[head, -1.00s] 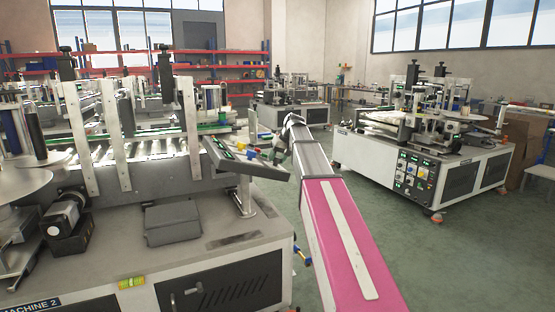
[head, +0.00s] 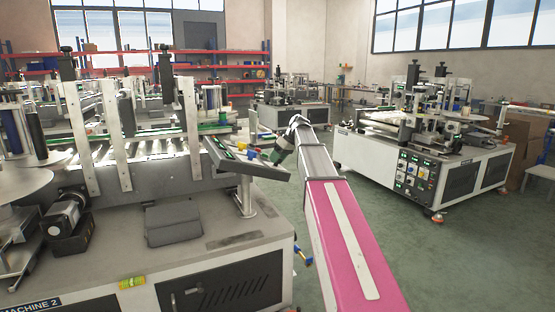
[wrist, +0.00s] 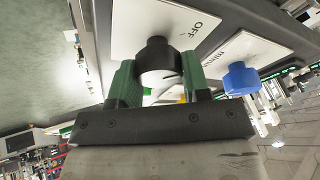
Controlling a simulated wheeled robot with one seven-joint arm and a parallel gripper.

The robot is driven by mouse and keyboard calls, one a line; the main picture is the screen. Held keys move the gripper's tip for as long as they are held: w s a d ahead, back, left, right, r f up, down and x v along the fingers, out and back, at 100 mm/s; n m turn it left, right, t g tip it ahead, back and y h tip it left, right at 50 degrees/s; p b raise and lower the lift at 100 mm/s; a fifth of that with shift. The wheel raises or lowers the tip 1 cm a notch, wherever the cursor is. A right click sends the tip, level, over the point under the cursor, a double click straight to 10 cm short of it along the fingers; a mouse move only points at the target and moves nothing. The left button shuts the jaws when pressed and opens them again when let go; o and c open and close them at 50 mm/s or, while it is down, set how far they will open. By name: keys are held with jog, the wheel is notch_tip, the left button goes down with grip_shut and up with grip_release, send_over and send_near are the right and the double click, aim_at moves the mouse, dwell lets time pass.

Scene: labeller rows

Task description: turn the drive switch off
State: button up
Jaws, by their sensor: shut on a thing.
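The drive switch shows in the wrist view as a black knob (wrist: 158,57) on a white plate (wrist: 135,22) printed "OFF". My gripper (wrist: 158,80) has its green fingers on both sides of this knob and is shut on it. The fingers hide part of the plate and any other marks. The knob's exact pointer direction is hard to tell. In the head view my gripper (head: 270,156) is at the right end of the tilted control panel (head: 265,172), and the knob itself is hidden there.
A blue knob (wrist: 240,78) sits beside the switch on another white plate with partly readable lettering. The panel stands on a post on machine 2 (head: 230,235). Another labelling machine (head: 380,160) stands to the right, with open floor between.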

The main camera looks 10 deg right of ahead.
dwell(0.4)
jog(key=o, duration=0.9)
jog(key=shift+o, duration=0.2)
jog(key=shift+d+r, duration=0.1)
jog(key=v, duration=1)
jog(key=shift+d+r, duration=0.2)
